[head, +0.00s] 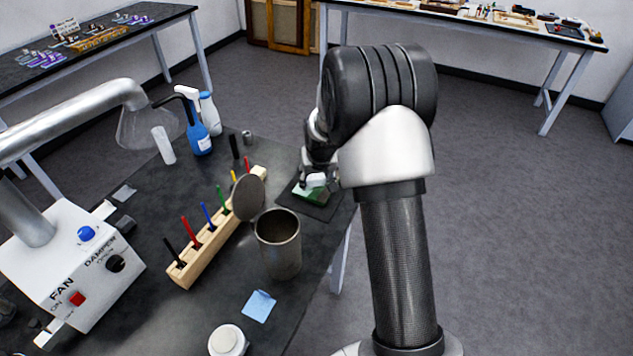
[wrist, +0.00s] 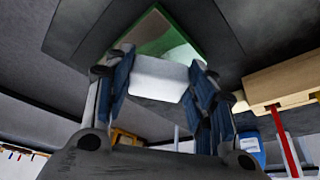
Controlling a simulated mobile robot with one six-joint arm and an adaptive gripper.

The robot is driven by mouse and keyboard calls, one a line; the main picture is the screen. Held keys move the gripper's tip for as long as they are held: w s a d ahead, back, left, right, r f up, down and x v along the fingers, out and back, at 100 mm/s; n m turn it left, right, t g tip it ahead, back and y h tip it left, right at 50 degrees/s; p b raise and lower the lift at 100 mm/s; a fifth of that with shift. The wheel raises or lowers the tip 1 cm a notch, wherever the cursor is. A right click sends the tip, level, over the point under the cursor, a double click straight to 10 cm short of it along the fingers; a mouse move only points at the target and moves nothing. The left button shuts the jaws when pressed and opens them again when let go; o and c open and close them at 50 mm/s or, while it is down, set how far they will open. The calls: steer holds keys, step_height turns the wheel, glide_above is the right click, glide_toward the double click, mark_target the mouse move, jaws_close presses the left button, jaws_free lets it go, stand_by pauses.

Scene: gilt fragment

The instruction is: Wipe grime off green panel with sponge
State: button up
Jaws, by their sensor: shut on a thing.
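My gripper (wrist: 160,84) is shut on a white sponge (wrist: 157,78), with a blue-padded finger on each side. The sponge also shows in the head view (head: 314,180), over the far part of the green panel. The green panel (head: 311,195) lies on a dark square mat (head: 322,211) at the right side of the table. In the wrist view the panel (wrist: 150,35) is just beyond the sponge, partly hidden by it, with a paler greyish area on its right part. I cannot tell whether the sponge touches the panel. My arm hides part of the area right of the panel.
A wooden rack (head: 208,247) of coloured pens and a metal can (head: 279,247) with its round lid stand left of the mat. A blue spray bottle (head: 198,136), a fan box (head: 68,262) and a blue cloth (head: 259,306) are on the dark table. Floor lies right of the table.

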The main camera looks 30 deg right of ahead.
steer(key=shift+r+p, duration=1.25)
steer(key=shift+r, duration=1.05)
